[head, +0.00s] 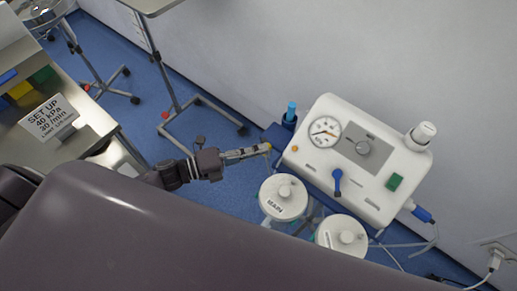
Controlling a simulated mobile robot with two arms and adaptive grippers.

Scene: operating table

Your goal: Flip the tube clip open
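I cannot make out a tube clip for certain in the head view. A white suction unit (320,158) with a round gauge stands against the wall at right. Clear tubing (405,244) runs by its lower right side, near a blue connector (422,214). My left gripper (266,149) reaches in from the left, with its fingertips just left of the unit's blue side edge. A small yellow-orange spot shows at the tips; I cannot tell whether it is part of the fingers. The fingers appear edge-on, so their opening is unclear. My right gripper is not in view.
Two white-lidded jars, one marked MAIN (284,199) and another (341,236), stand below the unit. A blue-capped post (290,113) rises beside it. A steel table (90,125) with a "SET UP" card (48,117) is at left.

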